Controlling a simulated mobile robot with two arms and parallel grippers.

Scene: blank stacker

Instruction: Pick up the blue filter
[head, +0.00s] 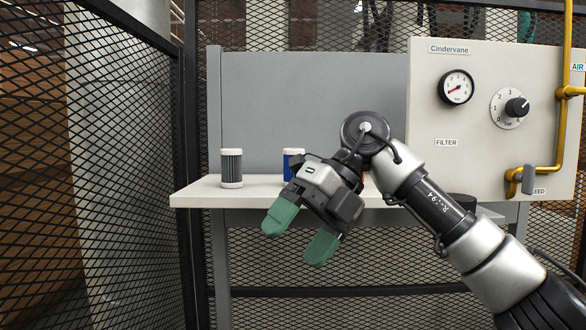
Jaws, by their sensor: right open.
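The blue filter (289,163) is a small upright cylinder with a white top. It stands on the light shelf (200,190), and its right and lower parts are hidden behind my right gripper. My right gripper (295,243) has green fingertips. It is open and empty, and points down and to the left in front of the shelf's edge. In the picture its body overlaps the blue filter, but I cannot tell the distance between them. My left gripper is not in view.
A grey filter (231,168) with white ends stands on the shelf to the left. A panel (470,145) with a gauge (456,87), a knob (516,107) and a yellow pipe (562,125) is at the right. Black mesh fencing (120,150) closes off the left side.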

